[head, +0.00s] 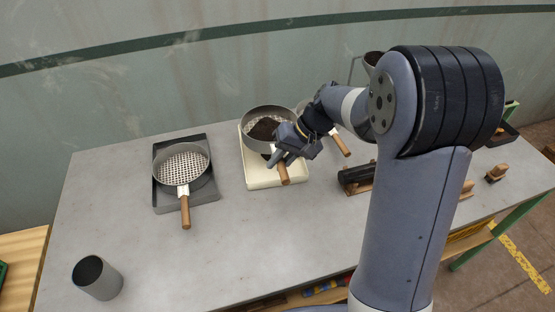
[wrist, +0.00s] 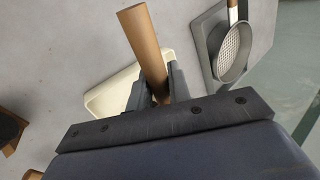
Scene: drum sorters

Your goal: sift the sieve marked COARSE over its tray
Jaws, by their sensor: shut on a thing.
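My gripper (head: 277,158) is shut on this sieve's wooden handle. In the wrist view the handle (wrist: 143,45) rises between the fingers, with the cream tray (wrist: 103,95) behind. A second sieve (head: 183,166), empty and with large holes, rests over a dark grey tray (head: 205,199) to the left. It also shows in the wrist view (wrist: 232,52). I can read no COARSE mark on either sieve. My gripper and arm hide part of the held sieve's right side.
A grey metal cup (head: 97,278) stands at the table's front left. Another wooden-handled tool (head: 341,145) lies right of the cream tray. A dark block (head: 357,178) and a small brush (head: 496,173) are farther right. The middle front of the table is clear.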

